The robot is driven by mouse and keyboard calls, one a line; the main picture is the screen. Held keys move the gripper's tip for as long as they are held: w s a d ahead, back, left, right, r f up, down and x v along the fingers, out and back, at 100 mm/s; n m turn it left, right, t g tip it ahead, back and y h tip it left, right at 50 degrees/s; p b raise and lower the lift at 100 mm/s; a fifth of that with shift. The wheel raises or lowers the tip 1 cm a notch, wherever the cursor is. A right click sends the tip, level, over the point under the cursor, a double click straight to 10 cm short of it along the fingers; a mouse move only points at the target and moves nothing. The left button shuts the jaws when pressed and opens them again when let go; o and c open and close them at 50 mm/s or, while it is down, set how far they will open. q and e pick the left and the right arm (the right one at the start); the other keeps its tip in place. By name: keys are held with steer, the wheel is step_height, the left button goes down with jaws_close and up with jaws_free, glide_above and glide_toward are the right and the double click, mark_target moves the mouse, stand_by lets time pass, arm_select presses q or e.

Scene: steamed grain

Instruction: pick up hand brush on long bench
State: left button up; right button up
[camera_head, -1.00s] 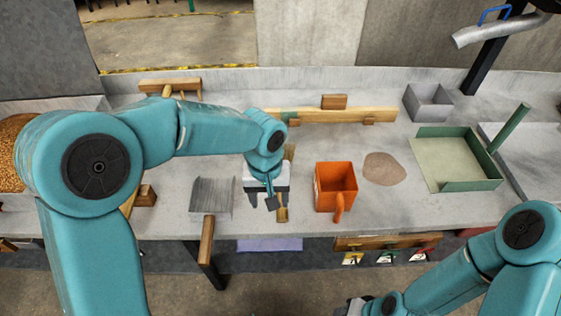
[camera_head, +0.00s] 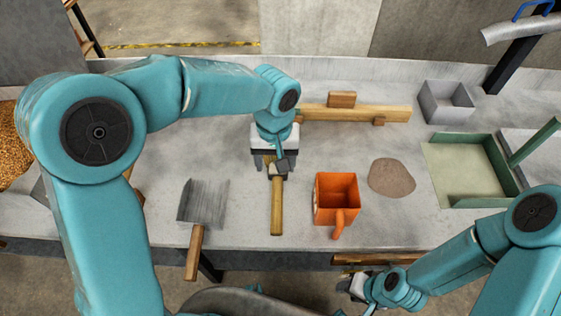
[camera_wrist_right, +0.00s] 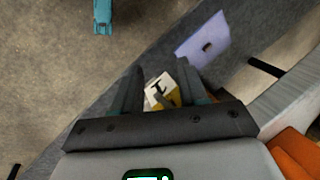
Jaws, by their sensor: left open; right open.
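The hand brush lies on the long bench (camera_head: 330,225) in the head view. Its wooden handle (camera_head: 277,207) points toward the bench's front edge. Its head end is partly hidden by my left gripper (camera_head: 273,166). The left gripper is open, pointing down around the upper end of the brush; I cannot tell whether it touches it. My right gripper (camera_head: 357,288) is low in front of the bench, well away from the brush. In the right wrist view its open fingers (camera_wrist_right: 158,90) show nothing clasped between them.
A metal scoop (camera_head: 203,203) with a wooden handle lies left of the brush. A wooden rail (camera_head: 355,114) lies behind.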

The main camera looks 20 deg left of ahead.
arm_select(q)
glide_above(277, 194)
steer(key=f, duration=1.1)
steer(key=shift+s+d, duration=0.1)
steer(key=shift+s, duration=0.3)
steer(key=f, duration=0.5)
steer(key=shift+w+f, duration=0.1)
steer(key=shift+w, duration=0.3)
jaws_close()
